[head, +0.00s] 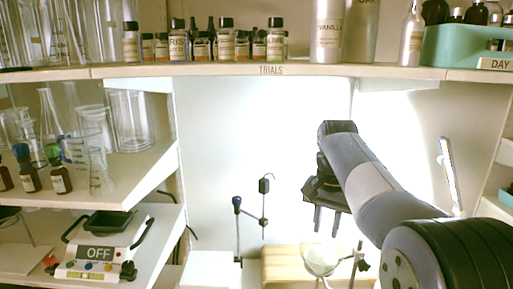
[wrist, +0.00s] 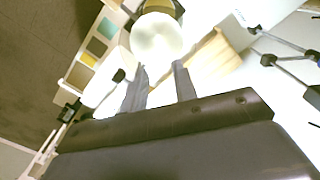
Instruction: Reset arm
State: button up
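My gripper (head: 327,221) hangs in front of the bright wall, below the shelf marked TRIALS and above the work surface, with its fingers pointing down. In the wrist view my gripper (wrist: 159,68) has two grey fingers standing apart with nothing between them. A round white glass bowl (wrist: 157,37) shows beyond the fingertips there. In the head view a glass bowl (head: 320,260) on a stand sits below my gripper, apart from it.
The upper shelf (head: 220,70) holds rows of small labelled bottles and a teal bin (head: 455,46). A clamp stand (head: 238,230) rises left of my gripper. Free air lies between them.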

notch_tip(320, 180, down, 4)
jog(key=shift+r, duration=0.15)
jog(key=shift+p, duration=0.35)
notch_tip(320, 180, up, 5)
jog(key=p, duration=0.4)
notch_tip(320, 180, up, 7)
jog(key=p, duration=0.2)
